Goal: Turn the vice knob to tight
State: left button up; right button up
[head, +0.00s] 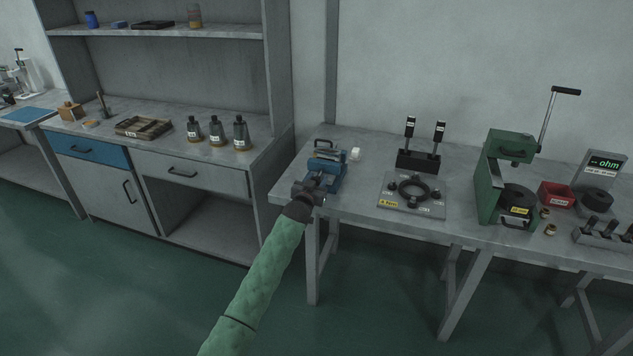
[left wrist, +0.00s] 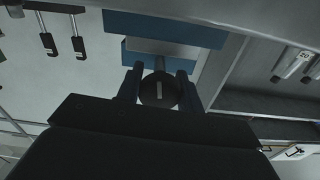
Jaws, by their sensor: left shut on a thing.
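The blue vice (head: 326,174) stands at the left front corner of the grey workbench. In the left wrist view the vice (left wrist: 165,27) shows as blue blocks. Its round dark knob (left wrist: 158,90) has a pale mark line on its face, which stands upright in that picture. My left gripper (head: 310,190) reaches the front of the vice; in the left wrist view its two fingers (left wrist: 158,88) are shut on the knob, one at each side. In the head view the gripper hides the knob. My right gripper is not in view.
On the workbench (head: 358,203) stand a small white item (head: 355,155), a plate with a black ring (head: 411,204), a black stand with two handles (head: 418,160), and a green press (head: 505,175). A cabinet with dark bottles (head: 217,134) stands at left.

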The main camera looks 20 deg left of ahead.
pick_arm(q)
jog(key=shift+f+m, duration=0.15)
jog(key=shift+m, duration=0.85)
jog(key=m, duration=0.3)
jog(key=shift+m, duration=2.5)
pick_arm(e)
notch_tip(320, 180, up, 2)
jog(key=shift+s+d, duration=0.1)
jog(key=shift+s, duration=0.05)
pick_arm(q)
jog(key=shift+m, duration=0.3)
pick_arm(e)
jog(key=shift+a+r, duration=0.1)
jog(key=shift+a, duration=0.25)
